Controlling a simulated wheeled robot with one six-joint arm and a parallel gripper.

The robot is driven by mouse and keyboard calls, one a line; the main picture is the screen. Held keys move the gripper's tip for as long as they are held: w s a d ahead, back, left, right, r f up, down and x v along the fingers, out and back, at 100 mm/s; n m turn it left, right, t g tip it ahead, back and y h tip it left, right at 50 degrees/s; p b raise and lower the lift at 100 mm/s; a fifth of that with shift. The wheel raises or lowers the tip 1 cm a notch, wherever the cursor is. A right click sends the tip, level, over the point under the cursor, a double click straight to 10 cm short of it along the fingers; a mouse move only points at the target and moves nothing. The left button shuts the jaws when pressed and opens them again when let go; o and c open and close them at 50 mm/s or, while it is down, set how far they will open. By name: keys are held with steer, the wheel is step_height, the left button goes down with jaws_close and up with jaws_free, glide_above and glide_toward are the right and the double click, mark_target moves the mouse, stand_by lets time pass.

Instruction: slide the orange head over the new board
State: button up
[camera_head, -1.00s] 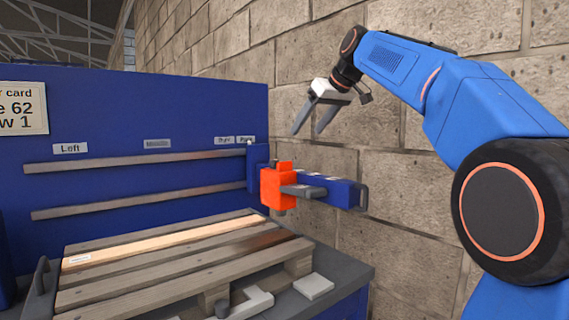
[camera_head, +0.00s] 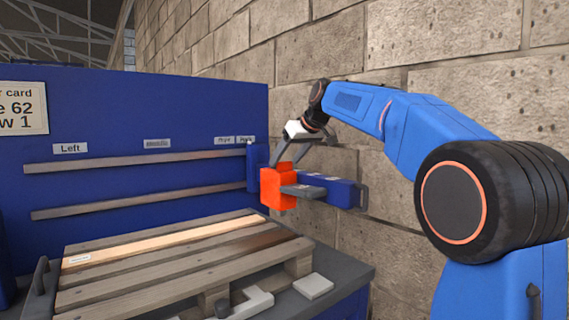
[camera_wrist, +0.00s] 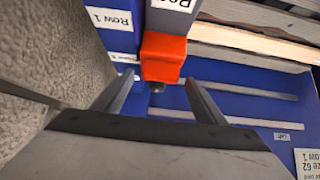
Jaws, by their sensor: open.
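The orange head (camera_head: 278,188) sits on a blue arm (camera_head: 335,190) at the right end of the rails, beyond the pallet's right end. The new board (camera_head: 160,243) is the paler plank with a small label at its left end, lying among the browner planks of the pallet. My gripper (camera_head: 288,158) is open and empty, just above and behind the orange head in the head view. In the wrist view, the head (camera_wrist: 162,55) appears ahead, between the lines of my two fingers (camera_wrist: 160,85). I cannot tell whether a finger touches it.
Two horizontal rails (camera_head: 130,163) run along the blue back panel (camera_head: 120,110), with labels from "Left" (camera_head: 70,148) to the right end. A block wall (camera_head: 400,200) stands close on the right. A grey bracket and white block (camera_head: 313,287) lie at the bench's front right.

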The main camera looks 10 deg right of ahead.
steer(key=shift+x, duration=1.25)
steer(key=shift+c, duration=0.3)
steer(key=c, duration=1.2)
steer(key=w+a, duration=0.1)
steer(key=w, duration=0.1)
steer(key=w+a, duration=0.1)
steer(key=w, duration=0.2)
steer(key=w+a, duration=0.1)
steer(key=w, duration=0.1)
steer(key=shift+w+a+r, duration=0.1)
steer(key=shift+w+a, duration=0.1)
steer(key=shift+w, duration=0.3)
steer(key=shift+o, duration=0.2)
steer(key=shift+r, duration=0.1)
steer(key=o, duration=1.2)
steer(key=shift+w+a, duration=0.1)
steer(key=shift+a, duration=0.05)
